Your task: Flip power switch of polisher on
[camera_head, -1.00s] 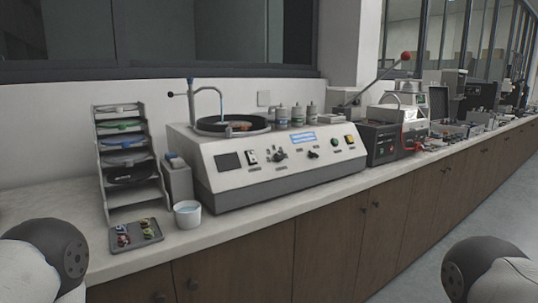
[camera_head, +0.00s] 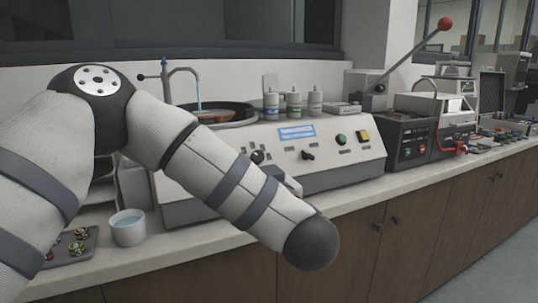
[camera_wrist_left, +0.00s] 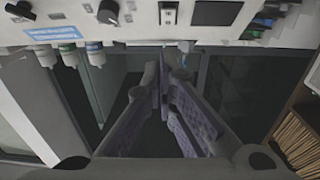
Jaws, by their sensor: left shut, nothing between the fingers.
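The polisher (camera_head: 335,172) is a light grey bench machine with a sloped front panel. My left arm crosses in front of its left part, hiding the power switch and my left gripper in the head view. In the left wrist view, the panel lies along the top edge, seen upside down. My right gripper is out of view.
A dark knob (camera_wrist_left: 108,12) and a dark display (camera_wrist_left: 215,12) flank the switch. A cup of water (camera_head: 128,228) and a tray of small samples (camera_head: 72,245) stand left on the counter. A lever press (camera_head: 408,140) stands right of the polisher.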

